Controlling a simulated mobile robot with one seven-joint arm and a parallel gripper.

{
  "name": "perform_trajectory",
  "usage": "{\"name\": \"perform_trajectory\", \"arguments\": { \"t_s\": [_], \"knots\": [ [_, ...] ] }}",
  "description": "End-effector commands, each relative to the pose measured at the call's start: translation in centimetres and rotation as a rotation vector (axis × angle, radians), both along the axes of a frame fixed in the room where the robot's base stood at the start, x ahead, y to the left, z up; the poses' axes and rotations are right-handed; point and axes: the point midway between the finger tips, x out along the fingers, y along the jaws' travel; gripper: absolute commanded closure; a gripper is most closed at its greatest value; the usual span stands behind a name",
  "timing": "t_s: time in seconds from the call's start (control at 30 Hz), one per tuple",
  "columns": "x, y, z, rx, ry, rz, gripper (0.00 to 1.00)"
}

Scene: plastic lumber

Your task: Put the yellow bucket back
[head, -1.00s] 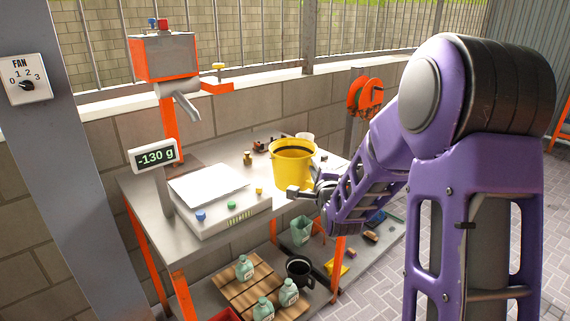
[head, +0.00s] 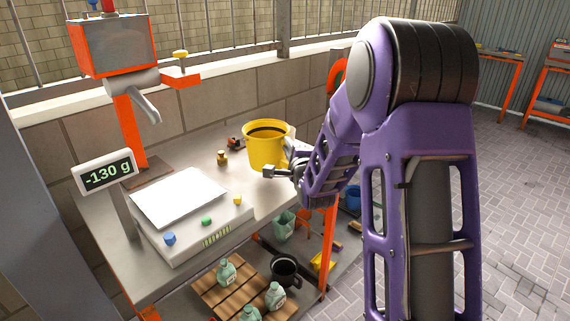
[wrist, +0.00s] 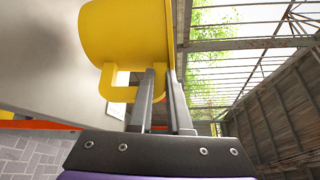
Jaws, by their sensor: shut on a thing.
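The yellow bucket (head: 263,152) stands upright at the right end of the grey worktable, with a dark inside showing at its top. In the wrist view the bucket (wrist: 125,35) fills the upper middle, and its yellow loop handle (wrist: 118,93) is beside my fingers. My gripper (wrist: 161,72) is shut on the bucket at its handle side. In the head view my gripper (head: 287,152) is at the bucket's right side, partly hidden by my arm. Whether the bucket's base touches the tabletop is hard to tell.
A scale (head: 190,232) with a white plate and colored buttons sits on the table; its display (head: 107,173) reads -130 g. An orange-grey dispenser (head: 113,45) stands behind.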

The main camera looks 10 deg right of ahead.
Motion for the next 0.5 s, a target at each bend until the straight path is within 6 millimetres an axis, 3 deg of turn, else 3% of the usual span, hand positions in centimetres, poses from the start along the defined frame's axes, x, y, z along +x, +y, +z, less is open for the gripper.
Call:
{"name": "perform_trajectory", "arguments": {
  "t_s": [0.33, 0.5],
  "knots": [
    [0.0, 0.0, -3.8, 0.001, -0.002, 0.001, 1.0],
    [0.0, 0.0, -4.1, 0.0, -0.005, -0.001, 1.0]
  ]
}}
